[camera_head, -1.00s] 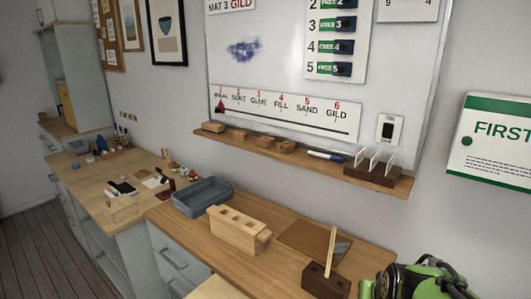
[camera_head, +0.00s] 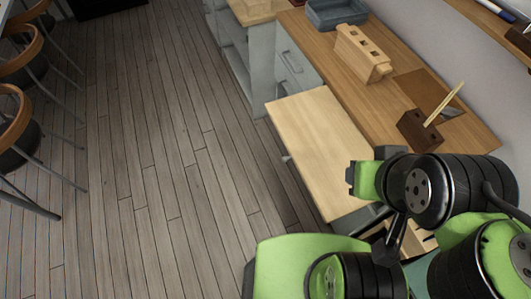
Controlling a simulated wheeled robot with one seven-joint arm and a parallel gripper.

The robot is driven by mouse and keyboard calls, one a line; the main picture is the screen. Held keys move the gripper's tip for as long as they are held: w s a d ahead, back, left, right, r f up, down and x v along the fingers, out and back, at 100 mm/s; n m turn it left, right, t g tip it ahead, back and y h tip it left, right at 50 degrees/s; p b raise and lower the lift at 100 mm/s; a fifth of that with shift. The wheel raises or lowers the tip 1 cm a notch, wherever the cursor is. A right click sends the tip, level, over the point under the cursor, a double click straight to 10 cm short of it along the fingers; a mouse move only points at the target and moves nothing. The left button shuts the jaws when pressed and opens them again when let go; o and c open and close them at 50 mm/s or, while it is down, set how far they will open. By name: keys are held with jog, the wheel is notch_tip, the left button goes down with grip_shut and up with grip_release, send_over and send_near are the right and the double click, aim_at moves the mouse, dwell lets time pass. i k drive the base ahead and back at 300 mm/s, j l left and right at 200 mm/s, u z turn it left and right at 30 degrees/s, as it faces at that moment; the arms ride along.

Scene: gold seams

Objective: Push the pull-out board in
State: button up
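The pull-out board (camera_head: 315,140) is a pale wooden slab in the head view. It sticks out to the left from under the front edge of the brown worktop (camera_head: 385,105), over the floor. Its near end runs close to the green and black links of my arm, which fill the lower right. My arm hides what lies behind it there. I cannot make out my gripper's fingertips among these links, and no contact with the board shows.
On the worktop stand a blue-grey tray (camera_head: 338,14), a pale wooden block with holes (camera_head: 362,54) and a dark wooden block with a stick (camera_head: 418,130). Grey drawers (camera_head: 294,66) are beyond the board. Chairs (camera_head: 22,115) stand at left. The plank floor (camera_head: 160,160) between is clear.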

aim_at(321, 138)
jog(key=j+u, duration=0.15)
jog(key=u, duration=0.3)
jog(key=j+u, duration=0.15)
jog(key=u, duration=0.3)
jog(key=i+j+u, duration=0.15)
jog(key=u, duration=0.3)
jog(key=j+u, duration=0.1)
jog(key=u, duration=0.35)
jog(key=i+u, duration=0.15)
jog(key=u, duration=0.3)
